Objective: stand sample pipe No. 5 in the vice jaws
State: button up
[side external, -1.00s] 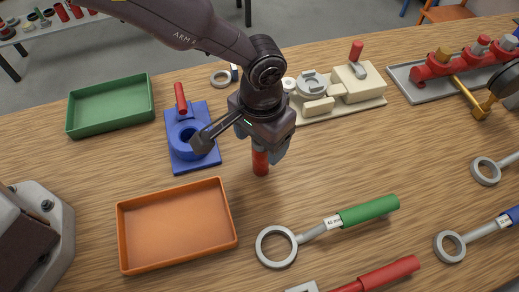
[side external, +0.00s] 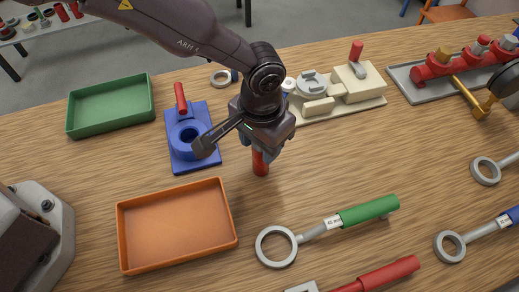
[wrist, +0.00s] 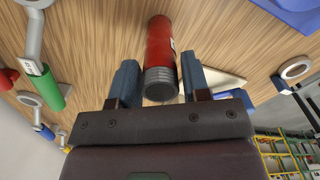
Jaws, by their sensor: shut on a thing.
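A red pipe (side external: 261,163) stands about upright at mid-table in the side view, its upper part hidden by my gripper (side external: 265,152). In the wrist view the pipe (wrist: 161,48) has a grey threaded end and a white label too small to read. My gripper (wrist: 160,84) is shut on it, with one blue finger on each side. A blue fixture (side external: 179,158) with a round opening and a red handle stands left of my gripper. A cream fixture (side external: 359,84) with blocks and a red-tipped lever stands behind, to the right. I cannot tell which holds the vice jaws.
An orange tray (side external: 228,232) and a green tray (side external: 148,103) are empty on the left. A green-handled ring tool (side external: 368,210) and a red-handled tool (side external: 388,272) lie in front. A red manifold (side external: 440,66) sits on a grey tray at the back right.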

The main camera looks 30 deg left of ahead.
jog(key=shift+r, duration=0.25)
jog(key=shift+r, duration=0.8)
jog(key=o, duration=0.4)
jog(key=c, duration=0.4)
jog(key=shift+r, duration=2)
